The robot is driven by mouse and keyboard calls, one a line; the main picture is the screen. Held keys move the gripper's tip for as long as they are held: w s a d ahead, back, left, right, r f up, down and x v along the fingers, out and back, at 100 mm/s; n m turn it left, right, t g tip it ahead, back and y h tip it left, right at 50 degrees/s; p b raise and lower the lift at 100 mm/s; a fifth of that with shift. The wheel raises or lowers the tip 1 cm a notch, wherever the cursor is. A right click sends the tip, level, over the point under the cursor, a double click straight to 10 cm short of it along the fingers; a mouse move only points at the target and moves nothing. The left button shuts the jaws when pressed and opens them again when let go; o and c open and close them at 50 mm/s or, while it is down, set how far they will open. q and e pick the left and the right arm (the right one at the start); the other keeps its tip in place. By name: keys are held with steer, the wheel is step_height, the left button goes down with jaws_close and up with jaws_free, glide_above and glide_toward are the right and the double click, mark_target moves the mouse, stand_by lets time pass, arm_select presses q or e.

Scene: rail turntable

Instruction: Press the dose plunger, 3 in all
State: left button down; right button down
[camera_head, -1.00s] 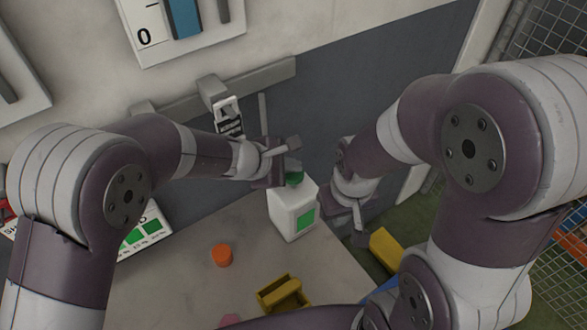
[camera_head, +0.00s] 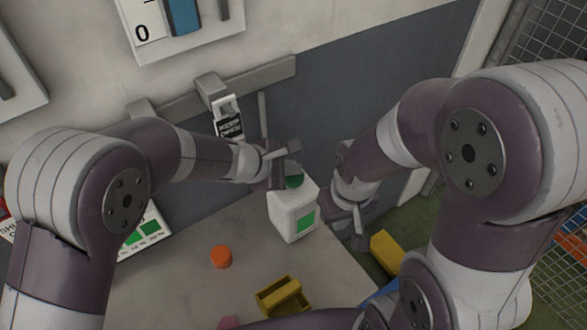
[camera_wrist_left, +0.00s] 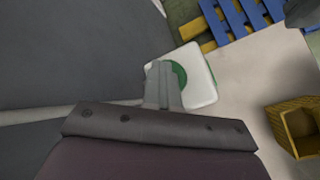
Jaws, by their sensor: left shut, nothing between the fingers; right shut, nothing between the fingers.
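The white dose dispenser (camera_head: 288,218) stands upright on the table, with a green square on its front. Its round green plunger (camera_head: 294,182) is on top. My left gripper (camera_head: 280,170) is shut and empty, right at the plunger. In the left wrist view the shut fingers (camera_wrist_left: 162,90) lie across the green plunger (camera_wrist_left: 180,76) and hide part of it; I cannot tell whether they touch it. My right gripper (camera_head: 358,232) is shut and empty, to the right of the dispenser and apart from it.
An orange cylinder (camera_head: 221,256) and a yellow open bin (camera_head: 280,296) are on the table (camera_head: 170,285). A wall panel (camera_head: 146,32) shows 0. A labelled device (camera_head: 229,125) hangs on a wall rail. A yellow block (camera_head: 387,250) lies beyond the table's right edge.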

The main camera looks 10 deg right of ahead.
mark_target(291, 178)
arm_select(q)
steer(key=shift+f, duration=0.1)
stand_by(0.4)
steer(key=shift+r+p, duration=1.15)
steer(key=shift+r, duration=0.5)
steer(key=shift+r, duration=0.1)
step_height(291, 178, up, 5)
steer(key=p, duration=0.4)
stand_by(1.6)
